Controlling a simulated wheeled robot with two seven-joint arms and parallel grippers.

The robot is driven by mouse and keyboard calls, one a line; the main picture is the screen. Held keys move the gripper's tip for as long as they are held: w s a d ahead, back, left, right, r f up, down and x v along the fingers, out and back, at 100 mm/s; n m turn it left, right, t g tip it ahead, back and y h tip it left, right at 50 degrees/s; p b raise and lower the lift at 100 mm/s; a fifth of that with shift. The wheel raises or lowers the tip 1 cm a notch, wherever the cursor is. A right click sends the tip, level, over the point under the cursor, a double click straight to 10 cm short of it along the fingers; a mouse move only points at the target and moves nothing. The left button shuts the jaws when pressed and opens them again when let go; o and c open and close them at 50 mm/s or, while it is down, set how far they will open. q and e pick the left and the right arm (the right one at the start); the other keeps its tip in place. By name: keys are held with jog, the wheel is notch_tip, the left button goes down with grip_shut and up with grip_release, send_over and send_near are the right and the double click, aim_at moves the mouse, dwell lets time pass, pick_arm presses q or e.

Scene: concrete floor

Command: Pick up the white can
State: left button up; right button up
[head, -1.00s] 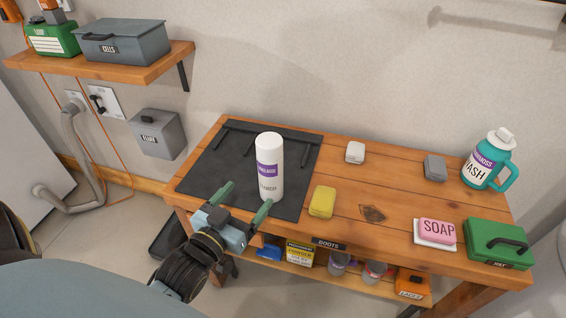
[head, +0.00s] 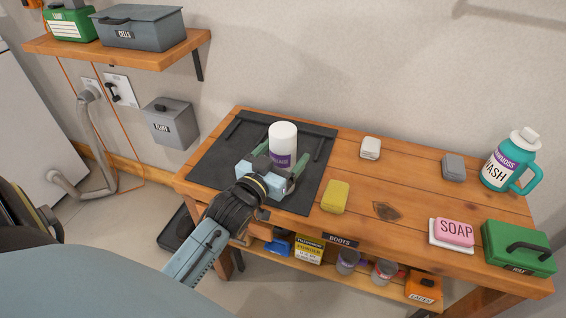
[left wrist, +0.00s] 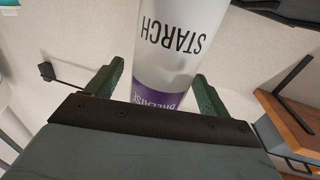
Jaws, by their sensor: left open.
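The white can (head: 283,135) stands upright on the black mat (head: 217,160) at the left of the wooden bench. It has a purple band, and its lower part is hidden behind my gripper in the head view. My left gripper (head: 280,166) is open, with its green fingers on either side of the can. In the left wrist view the can (left wrist: 176,45) shows upside down, with the word STARCH, between the two fingers (left wrist: 155,92). Whether the fingers touch it I cannot tell. My right gripper is not in view.
A yellow block (head: 335,197) lies right of the mat. Further right are a white block (head: 370,148), a grey block (head: 453,167), pink soap (head: 454,232), a green box (head: 518,248) and a teal jug (head: 510,163). A shelf (head: 120,52) hangs at upper left.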

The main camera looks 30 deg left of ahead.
pick_arm(q)
jog(key=shift+w, duration=1.05)
jog(key=shift+r, duration=0.1)
jog(key=c, duration=1.3)
jog(key=shift+c, duration=0.2)
